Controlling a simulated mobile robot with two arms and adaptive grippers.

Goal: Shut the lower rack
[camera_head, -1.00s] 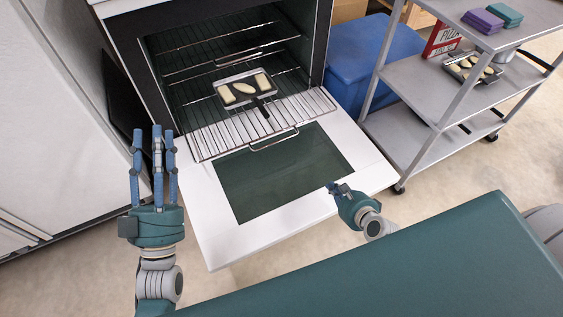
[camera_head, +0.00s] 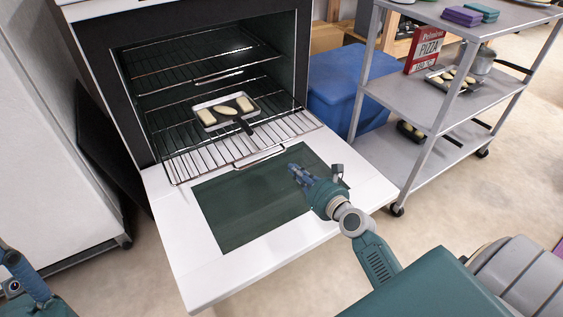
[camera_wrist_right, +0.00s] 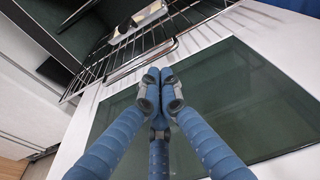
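The lower rack (camera_head: 199,160) is a wire shelf pulled partly out of the oven, over the open white door. A wire handle (camera_head: 260,159) runs along its front edge. A small tray (camera_head: 247,127) with several pale food pieces sits on it. My right gripper (camera_head: 294,169) is over the door's dark glass, just short of the rack front and apart from it. In the right wrist view its blue fingertips (camera_wrist_right: 161,84) are together and empty, below the rack handle (camera_wrist_right: 145,62). My left gripper (camera_head: 22,272) is partly cut off at the lower left; its fingertips are unclear.
The oven door (camera_head: 350,183) is lowered flat. An upper rack (camera_head: 190,62) stays inside the oven. Floor is clear in front of the door.

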